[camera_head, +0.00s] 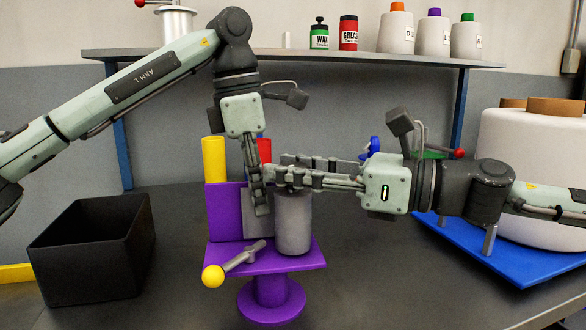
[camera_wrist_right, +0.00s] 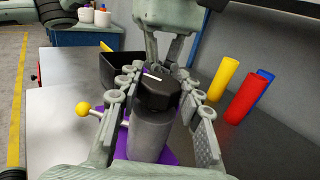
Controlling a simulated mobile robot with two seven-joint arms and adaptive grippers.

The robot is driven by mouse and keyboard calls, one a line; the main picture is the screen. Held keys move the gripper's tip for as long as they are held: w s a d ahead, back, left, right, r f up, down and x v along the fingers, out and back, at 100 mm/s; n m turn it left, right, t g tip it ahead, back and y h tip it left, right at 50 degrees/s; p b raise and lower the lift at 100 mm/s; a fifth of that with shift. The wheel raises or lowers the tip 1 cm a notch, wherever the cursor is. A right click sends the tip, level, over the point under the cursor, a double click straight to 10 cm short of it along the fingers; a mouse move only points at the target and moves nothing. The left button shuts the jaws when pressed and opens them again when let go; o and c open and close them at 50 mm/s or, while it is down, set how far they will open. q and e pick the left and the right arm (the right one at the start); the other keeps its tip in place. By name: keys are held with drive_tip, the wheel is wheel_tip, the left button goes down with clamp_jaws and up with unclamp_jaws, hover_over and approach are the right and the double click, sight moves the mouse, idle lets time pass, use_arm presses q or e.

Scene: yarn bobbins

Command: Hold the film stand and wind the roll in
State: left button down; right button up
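The purple film stand (camera_head: 222,212) stands on the dark table, with an upright plate, a round foot and a grey crank with a yellow knob (camera_head: 213,276). The grey roll (camera_head: 293,225) stands upright on it; in the right wrist view the roll (camera_wrist_right: 150,138) has a black top. My left gripper (camera_head: 260,208) points down at the upright plate beside the roll; its grip is hidden. My right gripper (camera_head: 284,173) reaches in from the right at the roll's top. In the right wrist view its open fingers flank the roll, with gaps visible.
A black bin (camera_head: 95,255) stands at left. Yellow (camera_head: 214,158) and red (camera_head: 264,150) cylinders stand behind the stand; a blue one (camera_wrist_right: 265,76) shows in the wrist view. A blue platform (camera_head: 508,262) with a large white roll is at right. A shelf (camera_head: 400,60) holds bobbins and cans.

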drive_tip(key=c, duration=0.3)
